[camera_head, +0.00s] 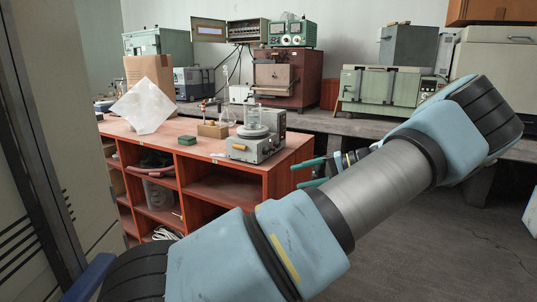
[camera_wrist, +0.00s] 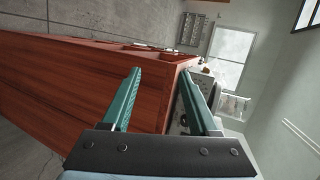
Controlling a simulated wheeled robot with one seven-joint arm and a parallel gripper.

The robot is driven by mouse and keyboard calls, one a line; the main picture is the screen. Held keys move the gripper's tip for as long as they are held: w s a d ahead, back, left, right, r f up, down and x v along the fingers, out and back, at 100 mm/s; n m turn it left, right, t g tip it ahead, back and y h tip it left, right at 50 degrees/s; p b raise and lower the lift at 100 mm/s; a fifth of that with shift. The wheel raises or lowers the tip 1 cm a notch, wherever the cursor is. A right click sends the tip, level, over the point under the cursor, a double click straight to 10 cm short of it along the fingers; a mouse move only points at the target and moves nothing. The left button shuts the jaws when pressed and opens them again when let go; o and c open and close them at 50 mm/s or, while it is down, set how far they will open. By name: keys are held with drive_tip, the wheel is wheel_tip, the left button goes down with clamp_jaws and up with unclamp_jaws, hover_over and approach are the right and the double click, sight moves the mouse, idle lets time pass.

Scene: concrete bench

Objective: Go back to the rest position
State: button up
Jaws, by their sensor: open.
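My gripper (camera_head: 297,176) shows in the head view beyond my arm, just right of the red wooden shelf unit (camera_head: 230,190). Its two green fingers point left towards the unit's right end. In the wrist view my gripper (camera_wrist: 161,72) has its fingers apart, with nothing held between them. The red unit (camera_wrist: 80,95) appears turned on its side there, behind the fingers. My arm crosses the head view from lower left to upper right and hides part of the floor and the back bench.
A grey device with a round top (camera_head: 255,143) stands near the unit's right end. A green block (camera_head: 187,140), a wooden block (camera_head: 213,130) and a white sheet (camera_head: 143,107) are on top too. A back bench (camera_head: 345,124) carries instruments. Floor at right (camera_head: 440,240) is clear.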

drive_tip(key=s+a+f+n+g+h+p, duration=0.1)
drive_tip(key=s+a+g+h, duration=0.15)
drive_tip(key=a, duration=0.45)
drive_tip(key=s+a+f+g+h+p, duration=0.1)
drive_tip(key=s+a+f+g+h, duration=0.1)
drive_tip(key=s+a+h, duration=0.3)
drive_tip(key=s+a+r+t+h+p, duration=0.1)
drive_tip(key=s+a+r+h+p, duration=0.1)
drive_tip(key=s, duration=0.4)
drive_tip(key=s+a+r+t+h+p, duration=0.1)
drive_tip(key=s+a+r+h+p, duration=0.1)
drive_tip(key=s+r, duration=0.4)
drive_tip(key=shift+s+a+n+t+h, duration=0.35)
drive_tip(key=shift+s+a+h, duration=0.15)
drive_tip(key=shift+h, duration=0.55)
drive_tip(key=shift+r, duration=0.1)
drive_tip(key=shift+c, duration=0.4)
